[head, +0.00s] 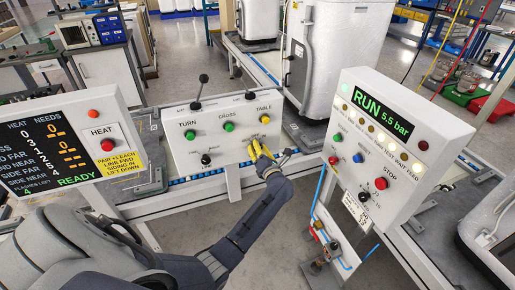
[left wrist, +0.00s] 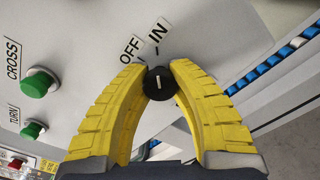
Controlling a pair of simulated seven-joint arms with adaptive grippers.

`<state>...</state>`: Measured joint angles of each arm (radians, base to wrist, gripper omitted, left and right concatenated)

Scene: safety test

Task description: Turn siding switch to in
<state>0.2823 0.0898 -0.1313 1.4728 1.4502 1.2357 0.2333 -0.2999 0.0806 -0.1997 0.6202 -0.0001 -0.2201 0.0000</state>
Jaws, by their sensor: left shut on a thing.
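The siding switch, a small round black knob (left wrist: 160,83), is on a pale panel (head: 185,142) between the labels TURN, CROSS and TABLE and the rail. In the left wrist view the labels OFF and IN sit above the knob. Its white mark points up, roughly toward IN. My left gripper (head: 260,152) is at the panel's lower right, its yellow fingers shut on the knob from both sides; it also shows in the left wrist view (left wrist: 160,95). The fingers hide the knob in the head view. My right gripper is not in view.
The panel also carries green buttons (head: 228,127), two upright levers (head: 199,87) and another black knob (head: 206,159). A HEAT panel (head: 109,133) stands at left. A RUN panel (head: 381,152) with a red stop button stands close at right.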

